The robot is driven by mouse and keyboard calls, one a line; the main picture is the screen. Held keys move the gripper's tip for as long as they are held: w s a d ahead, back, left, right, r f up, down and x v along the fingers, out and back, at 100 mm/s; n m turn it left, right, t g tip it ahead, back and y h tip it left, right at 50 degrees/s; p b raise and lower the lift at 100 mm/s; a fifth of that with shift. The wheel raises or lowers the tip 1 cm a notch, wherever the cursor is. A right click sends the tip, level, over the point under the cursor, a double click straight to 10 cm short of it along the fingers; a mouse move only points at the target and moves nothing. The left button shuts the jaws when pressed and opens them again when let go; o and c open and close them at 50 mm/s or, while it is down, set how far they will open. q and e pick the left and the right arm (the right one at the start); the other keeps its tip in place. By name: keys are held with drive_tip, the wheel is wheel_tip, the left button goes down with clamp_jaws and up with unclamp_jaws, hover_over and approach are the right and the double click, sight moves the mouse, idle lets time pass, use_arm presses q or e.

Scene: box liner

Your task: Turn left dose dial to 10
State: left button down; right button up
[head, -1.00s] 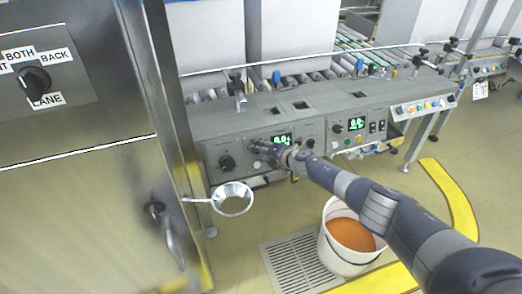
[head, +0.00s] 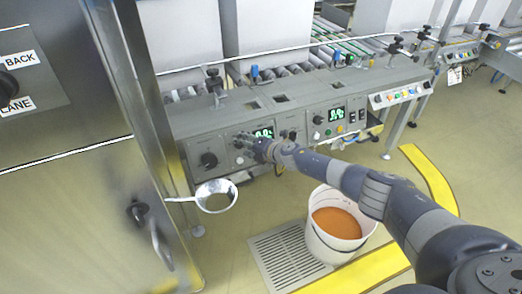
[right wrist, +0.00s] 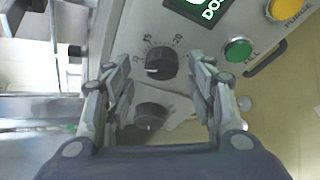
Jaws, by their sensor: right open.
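The left dosing panel (head: 225,158) is a grey face with a green-lit display (head: 263,132) and dark knobs. In the right wrist view a black dial (right wrist: 160,62) with a white index mark and printed scale, 15 and 20 readable, sits below a display marked DOSE (right wrist: 205,8). My right gripper (head: 250,143) is at this panel. In the right wrist view its open fingers (right wrist: 160,80) stand either side of the dial, with gaps on both sides. The index mark points roughly left; its exact value is unclear. My left gripper is out of view.
A second dark knob (right wrist: 150,115) lies between the fingers, nearer the palm. A green FILL button (right wrist: 238,50) and yellow PURGE button (right wrist: 285,8) are to the right. A metal strainer (head: 215,196) hangs below the panel; a white bucket (head: 312,238) stands on the floor.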

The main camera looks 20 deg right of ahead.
drive_tip(key=v, duration=1)
drive_tip(key=shift+s, duration=0.25)
drive_tip(key=shift+a+f, duration=0.1)
